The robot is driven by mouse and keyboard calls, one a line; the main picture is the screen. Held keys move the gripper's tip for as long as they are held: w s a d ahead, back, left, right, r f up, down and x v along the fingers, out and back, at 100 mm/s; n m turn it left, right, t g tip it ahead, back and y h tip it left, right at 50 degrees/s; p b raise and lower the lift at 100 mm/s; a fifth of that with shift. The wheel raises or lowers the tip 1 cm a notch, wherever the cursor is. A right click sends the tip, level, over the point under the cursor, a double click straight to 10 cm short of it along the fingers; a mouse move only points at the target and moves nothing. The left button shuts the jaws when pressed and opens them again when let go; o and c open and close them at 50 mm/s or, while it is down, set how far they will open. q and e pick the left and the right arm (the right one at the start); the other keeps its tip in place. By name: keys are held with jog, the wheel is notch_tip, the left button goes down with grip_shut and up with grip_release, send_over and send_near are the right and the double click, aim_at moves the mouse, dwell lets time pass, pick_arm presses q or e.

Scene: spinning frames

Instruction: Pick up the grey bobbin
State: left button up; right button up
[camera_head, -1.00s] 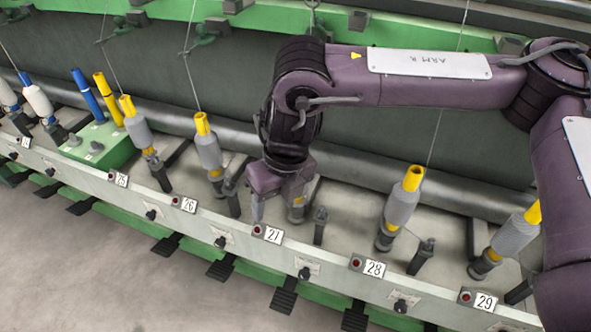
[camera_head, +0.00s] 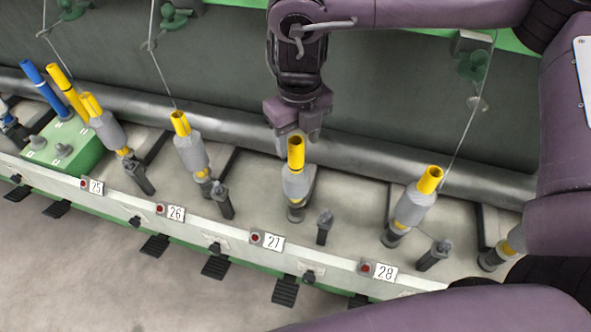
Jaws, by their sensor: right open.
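Several grey bobbins on yellow tubes stand on spindles along the machine. One grey bobbin (camera_head: 298,184) is upright at position 27. Others are at position 26 (camera_head: 191,155), position 25 (camera_head: 108,131) and position 28 (camera_head: 412,207). The frame does not show which one the task means. My right gripper (camera_head: 298,136) points down at the top of the position 27 tube, open and empty. Its fingertips are partly hidden behind the tube top, and I cannot tell whether they touch it. My left gripper is not in view.
A green box (camera_head: 82,150) with blue and yellow tubes stands at the left. A grey roller (camera_head: 236,126) runs behind the bobbins. Short dark posts (camera_head: 324,227) stand between spindles. The numbered front rail (camera_head: 205,232) runs along the near edge, with open floor below.

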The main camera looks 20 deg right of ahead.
aim_at(297, 152)
notch_tip(297, 152, down, 3)
jog(key=shift+a+r, duration=0.1)
jog(key=shift+a, duration=0.05)
jog(key=shift+f, duration=0.55)
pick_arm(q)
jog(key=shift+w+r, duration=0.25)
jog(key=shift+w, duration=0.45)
pick_arm(e)
jog(key=shift+w, duration=0.1)
grip_shut()
